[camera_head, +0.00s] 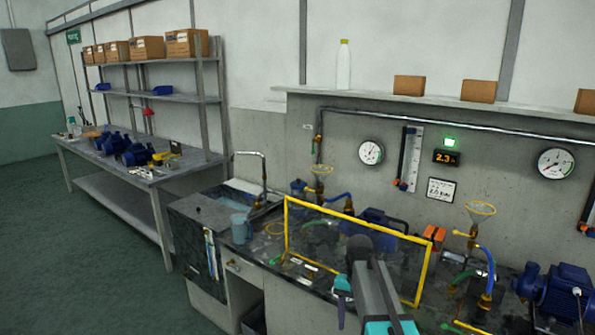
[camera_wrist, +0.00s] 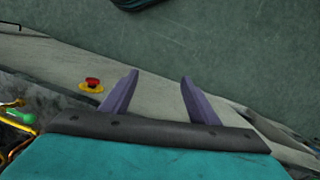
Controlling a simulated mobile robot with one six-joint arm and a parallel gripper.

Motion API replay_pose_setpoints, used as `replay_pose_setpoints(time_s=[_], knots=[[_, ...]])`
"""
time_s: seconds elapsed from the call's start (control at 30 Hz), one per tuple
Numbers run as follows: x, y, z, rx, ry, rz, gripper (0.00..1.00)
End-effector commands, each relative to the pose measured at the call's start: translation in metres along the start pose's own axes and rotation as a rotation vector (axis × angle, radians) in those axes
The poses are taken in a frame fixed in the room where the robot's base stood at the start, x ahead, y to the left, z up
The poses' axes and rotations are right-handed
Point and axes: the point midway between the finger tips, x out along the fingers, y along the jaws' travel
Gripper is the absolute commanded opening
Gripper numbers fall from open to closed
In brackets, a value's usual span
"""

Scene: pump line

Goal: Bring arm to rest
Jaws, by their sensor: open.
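My gripper (camera_wrist: 158,82) shows in the wrist view with its two purple fingers spread apart and nothing between them. Below the fingers in that view lie a pale bench edge and the green floor. In the head view my arm reaches up from the bottom edge, in front of the bench with the yellow frame.
A yellow frame (camera_head: 428,268) stands on the dark bench close to my arm. A blue pump (camera_head: 560,290) is at the right. A red button (camera_wrist: 92,82) sits on the bench edge. A sink and tap (camera_head: 264,170) are left of the frame. Open green floor (camera_head: 80,260) lies at left.

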Motion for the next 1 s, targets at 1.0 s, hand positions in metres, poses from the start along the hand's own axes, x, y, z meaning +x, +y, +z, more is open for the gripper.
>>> replay_pose_setpoints(time_s=[1.0], knots=[[0.266, 0.057, 0.122, -0.072, -0.288, 0.127, 0.55]])
